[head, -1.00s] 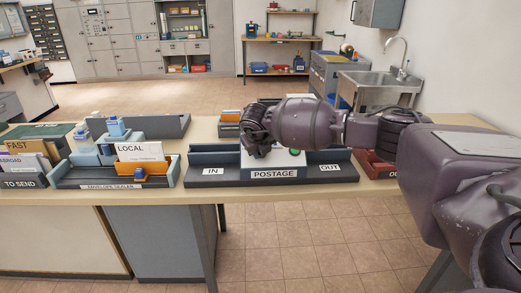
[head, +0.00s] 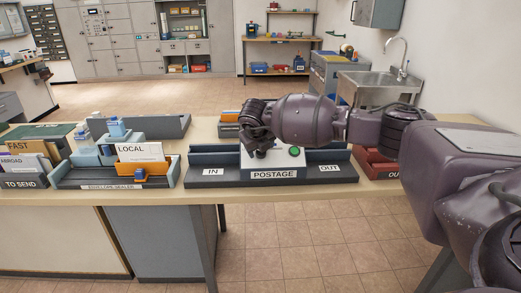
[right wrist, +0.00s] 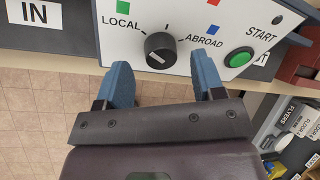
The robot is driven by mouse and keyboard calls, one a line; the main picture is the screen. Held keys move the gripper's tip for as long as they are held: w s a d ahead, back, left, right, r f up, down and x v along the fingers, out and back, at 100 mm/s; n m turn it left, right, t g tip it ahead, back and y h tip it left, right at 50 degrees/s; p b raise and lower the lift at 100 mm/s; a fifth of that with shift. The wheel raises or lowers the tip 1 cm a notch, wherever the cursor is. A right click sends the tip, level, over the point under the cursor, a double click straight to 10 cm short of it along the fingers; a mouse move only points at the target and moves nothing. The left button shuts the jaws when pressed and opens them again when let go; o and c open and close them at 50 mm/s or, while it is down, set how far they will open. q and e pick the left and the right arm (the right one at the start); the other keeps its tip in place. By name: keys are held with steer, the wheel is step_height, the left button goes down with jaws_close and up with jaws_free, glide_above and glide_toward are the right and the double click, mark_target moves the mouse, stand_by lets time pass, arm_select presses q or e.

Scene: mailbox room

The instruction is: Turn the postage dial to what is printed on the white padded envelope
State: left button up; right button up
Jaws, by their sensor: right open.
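The postage machine (head: 274,175) stands on the table between its IN and OUT trays. In the right wrist view its black dial (right wrist: 160,48) sits between the LOCAL and ABROAD labels, with a small white mark low on the knob. My right gripper (right wrist: 166,80) is open and empty, its blue fingertips just below the dial and apart from it. In the head view the right gripper (head: 262,150) hangs over the machine's front and hides the dial. A white envelope-like piece printed LOCAL (head: 139,151) stands in the envelope sealer; I cannot tell if it is padded. My left gripper is out of view.
A green START button (right wrist: 239,57) is right of the dial. The envelope sealer (head: 112,184) and a TO SEND rack (head: 22,184) with FAST and ABROAD pieces are at left. A red OUT tray (head: 377,166) is at right.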

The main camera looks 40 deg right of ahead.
steer(key=v, duration=0.8)
steer(key=shift+r+p, duration=0.25)
steer(key=shift+p, duration=0.2)
steer(key=shift+s, duration=0.1)
